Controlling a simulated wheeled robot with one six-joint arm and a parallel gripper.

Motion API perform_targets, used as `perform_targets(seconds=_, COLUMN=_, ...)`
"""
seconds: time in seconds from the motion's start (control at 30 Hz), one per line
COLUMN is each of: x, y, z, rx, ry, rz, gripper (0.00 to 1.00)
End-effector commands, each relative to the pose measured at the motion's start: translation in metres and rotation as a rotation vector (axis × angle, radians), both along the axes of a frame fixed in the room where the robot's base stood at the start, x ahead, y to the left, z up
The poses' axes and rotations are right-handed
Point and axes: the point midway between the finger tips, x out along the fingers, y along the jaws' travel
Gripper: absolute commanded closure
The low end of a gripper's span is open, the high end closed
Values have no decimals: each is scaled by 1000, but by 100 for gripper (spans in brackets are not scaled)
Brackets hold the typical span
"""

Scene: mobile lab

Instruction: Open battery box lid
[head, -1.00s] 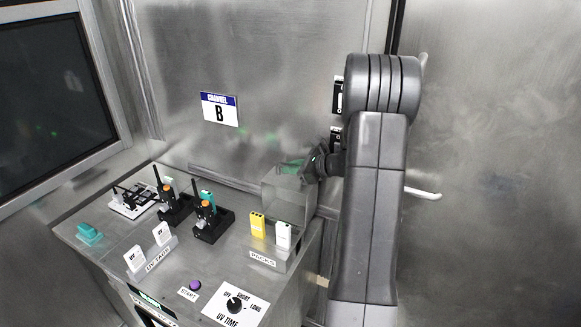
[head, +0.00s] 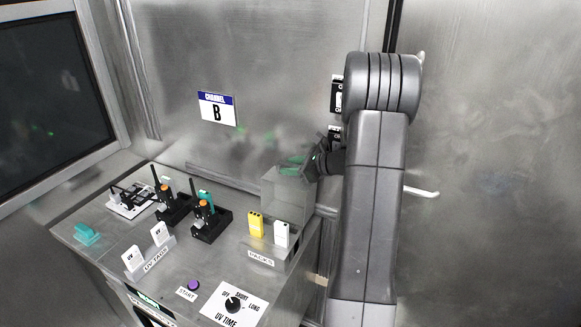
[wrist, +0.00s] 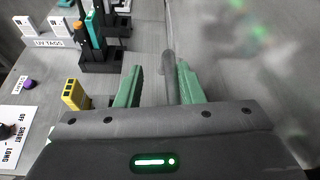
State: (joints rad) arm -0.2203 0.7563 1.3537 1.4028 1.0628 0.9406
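A plain grey box (head: 288,193) stands at the back right corner of the bench, behind the yellow and white packs. I take it as the battery box, but I cannot make out a lid edge. My gripper (head: 290,165) is at the box's top, with its green fingers pointing left in the head view. In the wrist view my gripper (wrist: 160,76) has its fingers apart. A dark grey rounded bar (wrist: 169,66) lies between them, close to the right finger and clear of the left one. I cannot tell whether the bar touches the right finger.
A yellow pack (head: 256,224) and a white pack (head: 281,234) stand in a labelled holder in front of the box. Black holders with radios (head: 208,222), UV tags (head: 158,236) and a dial panel (head: 234,304) are further left and forward. A steel wall stands behind.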

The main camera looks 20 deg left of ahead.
Motion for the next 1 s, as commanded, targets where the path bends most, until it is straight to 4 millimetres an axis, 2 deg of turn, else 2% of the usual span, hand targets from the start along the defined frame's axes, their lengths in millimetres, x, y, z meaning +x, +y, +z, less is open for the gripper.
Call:
perform_targets(seconds=0.4, x=-12, y=-82, z=31, rx=-1, ry=-4, rz=-4, gripper=66)
perform_targets(seconds=0.6, x=-17, y=-110, z=44, rx=-1, ry=-1, rz=-3, gripper=66)
perform_targets(seconds=0.8, x=-19, y=-120, z=49, rx=0, ry=0, rz=-1, gripper=66)
perform_targets(seconds=1.0, x=-19, y=-120, z=49, rx=0, ry=0, rz=0, gripper=66)
